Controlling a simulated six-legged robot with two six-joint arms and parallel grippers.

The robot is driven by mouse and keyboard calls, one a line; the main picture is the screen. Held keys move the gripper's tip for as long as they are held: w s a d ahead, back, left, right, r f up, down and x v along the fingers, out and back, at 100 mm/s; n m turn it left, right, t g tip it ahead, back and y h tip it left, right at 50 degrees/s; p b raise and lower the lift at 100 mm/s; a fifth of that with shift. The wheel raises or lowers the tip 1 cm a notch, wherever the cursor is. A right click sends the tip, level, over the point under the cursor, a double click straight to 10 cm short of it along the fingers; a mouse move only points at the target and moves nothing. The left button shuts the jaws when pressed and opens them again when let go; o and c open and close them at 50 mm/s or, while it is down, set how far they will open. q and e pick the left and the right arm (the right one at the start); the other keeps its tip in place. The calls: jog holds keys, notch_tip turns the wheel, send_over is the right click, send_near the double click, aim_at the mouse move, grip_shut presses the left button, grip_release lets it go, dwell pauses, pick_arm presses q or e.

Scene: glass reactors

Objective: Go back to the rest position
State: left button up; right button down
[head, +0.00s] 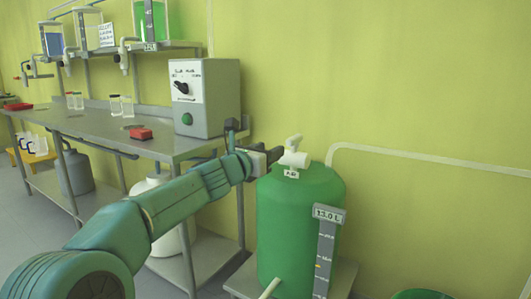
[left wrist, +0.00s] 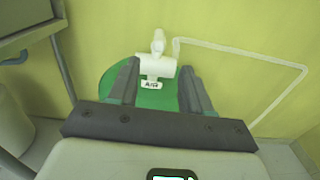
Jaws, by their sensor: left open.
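My left arm reaches in from the left in the head view. Its gripper (head: 262,158) is beside the white valve (head: 293,155) on top of the green tank (head: 300,215). In the left wrist view, the two fingers of the left gripper (left wrist: 158,90) are spread apart. The white valve (left wrist: 156,65) and its "AIR" label (left wrist: 152,84) show beyond and between the fingers, and nothing is seen gripped. The green tank top (left wrist: 115,78) lies behind the fingers. My right gripper is not in view.
A grey metal bench (head: 130,142) with a control box (head: 205,97) stands to the left. A pale pipe (head: 430,157) runs along the yellow-green wall. White and grey vessels stand under the bench.

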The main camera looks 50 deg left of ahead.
pick_arm(q)
jog(key=shift+s+d, duration=0.1)
jog(key=shift+s, duration=0.2)
dwell(0.4)
